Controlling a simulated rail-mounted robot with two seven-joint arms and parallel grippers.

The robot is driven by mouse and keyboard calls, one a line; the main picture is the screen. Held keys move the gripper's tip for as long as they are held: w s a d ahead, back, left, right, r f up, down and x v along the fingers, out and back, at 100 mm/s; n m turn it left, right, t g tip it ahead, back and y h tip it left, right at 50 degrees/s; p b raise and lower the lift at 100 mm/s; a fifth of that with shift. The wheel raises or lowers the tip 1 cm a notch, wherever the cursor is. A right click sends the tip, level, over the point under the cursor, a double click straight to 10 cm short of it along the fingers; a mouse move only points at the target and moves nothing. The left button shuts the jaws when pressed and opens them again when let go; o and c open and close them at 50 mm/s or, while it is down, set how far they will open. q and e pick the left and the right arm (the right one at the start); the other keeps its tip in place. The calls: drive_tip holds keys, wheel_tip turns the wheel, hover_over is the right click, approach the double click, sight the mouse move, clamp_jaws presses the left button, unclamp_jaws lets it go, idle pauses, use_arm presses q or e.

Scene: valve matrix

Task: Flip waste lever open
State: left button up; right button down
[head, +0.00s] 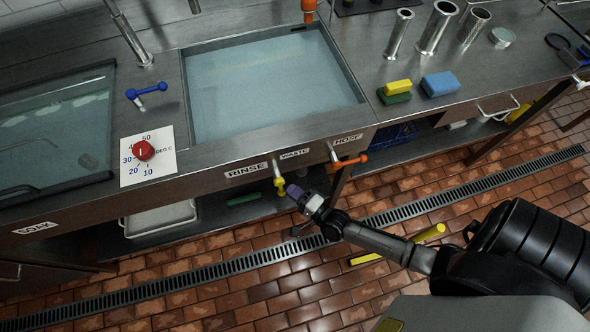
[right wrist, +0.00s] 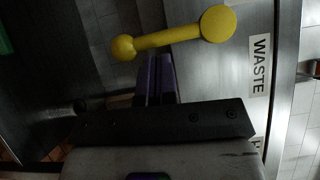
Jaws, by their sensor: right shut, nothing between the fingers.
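The yellow waste lever (head: 279,183) is on the front panel of the sink counter, below the WASTE label (head: 295,154). In the right wrist view the yellow lever (right wrist: 175,37) shows as a bar with a large round hub near the label and a smaller ball at its other end. My right gripper (head: 294,191) is just right of the lever's lower end. Its purple fingers (right wrist: 156,78) are shut and empty, close beside the lever's bar near the ball end. I cannot tell whether they touch it. My left gripper is not in view.
An orange hose lever (head: 350,160) sticks out to the right of the waste lever. A red temperature dial (head: 144,150) and a blue lever (head: 147,91) are on the counter left of the rinse basin (head: 270,80). A lower shelf holds a tray (head: 160,218).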

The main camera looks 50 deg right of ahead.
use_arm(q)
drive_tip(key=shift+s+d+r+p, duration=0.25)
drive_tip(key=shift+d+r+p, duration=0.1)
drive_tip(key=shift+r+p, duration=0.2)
use_arm(e)
drive_tip(key=s+d, duration=0.3)
drive_tip(key=s, duration=0.8)
drive_tip(key=shift+s, duration=0.4)
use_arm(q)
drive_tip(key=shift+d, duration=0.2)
use_arm(e)
drive_tip(key=shift+r, duration=0.1)
